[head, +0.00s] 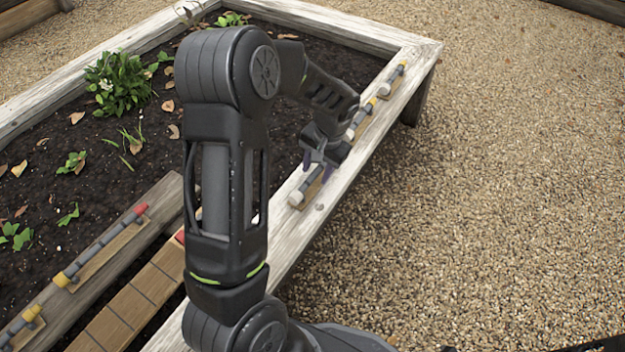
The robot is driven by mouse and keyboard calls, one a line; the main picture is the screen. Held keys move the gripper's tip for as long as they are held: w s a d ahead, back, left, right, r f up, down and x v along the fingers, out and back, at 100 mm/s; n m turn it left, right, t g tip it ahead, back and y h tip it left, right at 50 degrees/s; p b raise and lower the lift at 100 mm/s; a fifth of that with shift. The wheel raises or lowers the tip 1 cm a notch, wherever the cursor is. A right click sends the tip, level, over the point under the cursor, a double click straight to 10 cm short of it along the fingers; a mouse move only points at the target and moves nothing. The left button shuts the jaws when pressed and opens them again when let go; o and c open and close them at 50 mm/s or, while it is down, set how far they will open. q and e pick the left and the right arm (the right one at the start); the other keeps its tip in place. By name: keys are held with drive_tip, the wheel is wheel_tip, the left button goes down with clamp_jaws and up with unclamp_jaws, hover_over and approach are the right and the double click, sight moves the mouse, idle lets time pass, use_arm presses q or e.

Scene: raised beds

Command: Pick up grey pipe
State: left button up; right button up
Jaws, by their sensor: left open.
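A grey pipe (310,186) lies on a small wooden block on the right-hand wooden rim of the raised bed, with a pale fitting at its near end. My left gripper (314,168) is open, pointing down at this pipe's far part. The fingers overlap the pipe in the picture; I cannot tell whether they touch it or are just above it. More grey pipe pieces lie farther along the same rim, one with a yellow end (371,103) and one near the far corner (394,78). My right gripper is not in view.
The wooden rim (345,188) is narrow, with gravel (480,200) to its right. Dark soil with plants fills the bed. A plank at lower left bears pipes with red (141,209) and yellow (62,280) ends. My left arm hides the middle of the bed.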

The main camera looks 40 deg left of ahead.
use_arm(q)
clamp_jaws()
idle(0.3)
idle(0.3)
